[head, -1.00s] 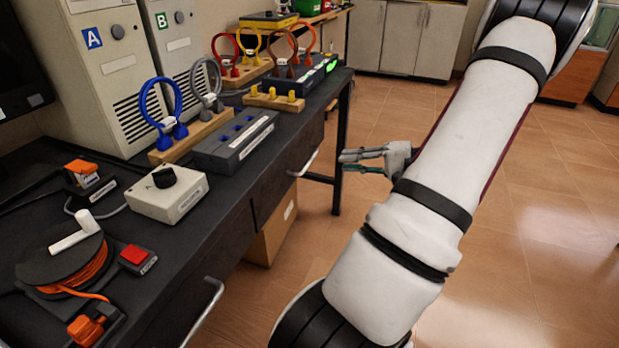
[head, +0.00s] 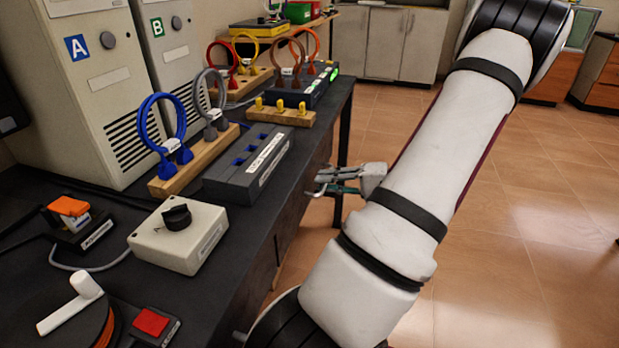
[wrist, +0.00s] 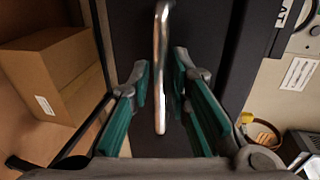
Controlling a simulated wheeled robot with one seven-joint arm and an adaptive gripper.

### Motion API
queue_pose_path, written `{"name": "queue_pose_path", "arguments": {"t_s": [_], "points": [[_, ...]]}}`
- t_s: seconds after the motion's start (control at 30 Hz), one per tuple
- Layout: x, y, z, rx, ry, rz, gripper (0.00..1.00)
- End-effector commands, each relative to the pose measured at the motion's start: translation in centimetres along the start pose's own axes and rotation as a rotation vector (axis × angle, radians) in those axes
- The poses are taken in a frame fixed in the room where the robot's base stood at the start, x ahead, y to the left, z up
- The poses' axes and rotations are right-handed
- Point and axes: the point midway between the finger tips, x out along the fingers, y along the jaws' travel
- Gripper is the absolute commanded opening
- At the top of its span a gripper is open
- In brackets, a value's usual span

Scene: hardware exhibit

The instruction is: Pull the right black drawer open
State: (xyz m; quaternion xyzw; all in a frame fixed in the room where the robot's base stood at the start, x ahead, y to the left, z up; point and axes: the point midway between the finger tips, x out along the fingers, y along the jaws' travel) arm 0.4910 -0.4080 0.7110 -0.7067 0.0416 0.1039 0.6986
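The right black drawer (wrist: 139,22) has a dark front that fills the middle of the wrist view. Its metal bar handle (wrist: 161,65) runs up and down there, between the teal-padded fingers of my gripper (wrist: 162,82). The fingers are spread, with a visible gap on each side of the bar. In the head view my gripper (head: 325,180) is at the table's front side, below the top. It covers the handle there, and the drawer front (head: 291,212) shows only in part. The drawer appears closed.
The black table (head: 235,282) carries a white knob box (head: 178,235), a grey socket block (head: 250,162) and coloured cable loops. A cardboard box (wrist: 52,70) stands below, left of the gripper in the wrist view. Open tiled floor (head: 530,250) lies to the right.

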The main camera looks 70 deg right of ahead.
Motion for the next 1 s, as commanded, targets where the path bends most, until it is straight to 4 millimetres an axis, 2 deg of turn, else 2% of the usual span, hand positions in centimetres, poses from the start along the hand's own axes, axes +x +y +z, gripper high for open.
{"name": "queue_pose_path", "arguments": {"t_s": [0.4,0.5,0.83,1.0], "points": [[0.0,0.2,0.3,0.001,0.003,0.000,0.18],[0.0,0.2,0.3,0.001,0.003,0.000,0.00],[-0.3,0.2,0.2,0.001,0.003,0.001,0.00],[-1.8,0.5,0.2,0.002,0.005,0.002,0.00]]}}
